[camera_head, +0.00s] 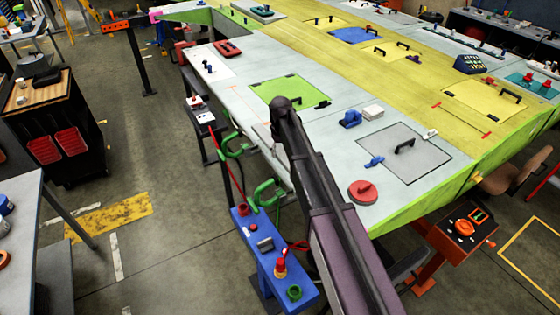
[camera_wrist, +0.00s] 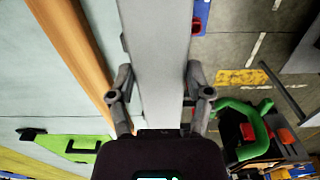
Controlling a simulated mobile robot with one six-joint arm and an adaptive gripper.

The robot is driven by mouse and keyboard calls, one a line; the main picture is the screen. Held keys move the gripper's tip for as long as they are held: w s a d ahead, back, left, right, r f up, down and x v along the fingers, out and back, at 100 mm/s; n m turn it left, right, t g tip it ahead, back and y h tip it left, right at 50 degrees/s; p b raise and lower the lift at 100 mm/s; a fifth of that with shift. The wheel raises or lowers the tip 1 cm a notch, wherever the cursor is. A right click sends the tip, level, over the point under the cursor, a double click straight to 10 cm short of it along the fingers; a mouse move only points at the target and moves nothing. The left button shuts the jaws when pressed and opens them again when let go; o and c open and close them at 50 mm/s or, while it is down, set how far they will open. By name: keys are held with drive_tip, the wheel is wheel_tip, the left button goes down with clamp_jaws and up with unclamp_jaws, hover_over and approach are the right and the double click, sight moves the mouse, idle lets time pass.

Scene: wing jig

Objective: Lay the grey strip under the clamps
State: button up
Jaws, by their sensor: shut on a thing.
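The grey strip (camera_wrist: 155,45) is a long, flat, pale grey bar. In the wrist view it runs from the top edge down between my fingers. My gripper (camera_wrist: 160,95) is shut on it, one finger at each side. In the head view my arm hides the gripper, and I cannot make out the strip clearly. Two green clamps (camera_head: 234,146) (camera_head: 267,191) stand at the near-left edge of the wing (camera_head: 310,140). One green clamp (camera_wrist: 250,130) shows in the wrist view, right of my gripper and apart from the strip.
A tan band (camera_wrist: 75,40) runs left of the strip. A blue bench (camera_head: 265,262) stands below the wing edge. A green panel (camera_head: 285,90), a blue tool (camera_head: 350,119) and a red round piece (camera_head: 362,191) lie on the wing. The floor to the left is largely open.

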sight(281, 151)
idle(0.3)
drive_tip(key=shift+f+b, duration=1.9)
drive_tip(key=shift+f+b, duration=0.55)
drive_tip(key=shift+b, duration=0.05)
drive_tip(key=o, duration=1.3)
drive_tip(key=shift+r, duration=0.1)
wheel_tip(281, 151, up, 13)
drive_tip(key=p, duration=1.3)
drive_tip(key=shift+d, duration=0.1)
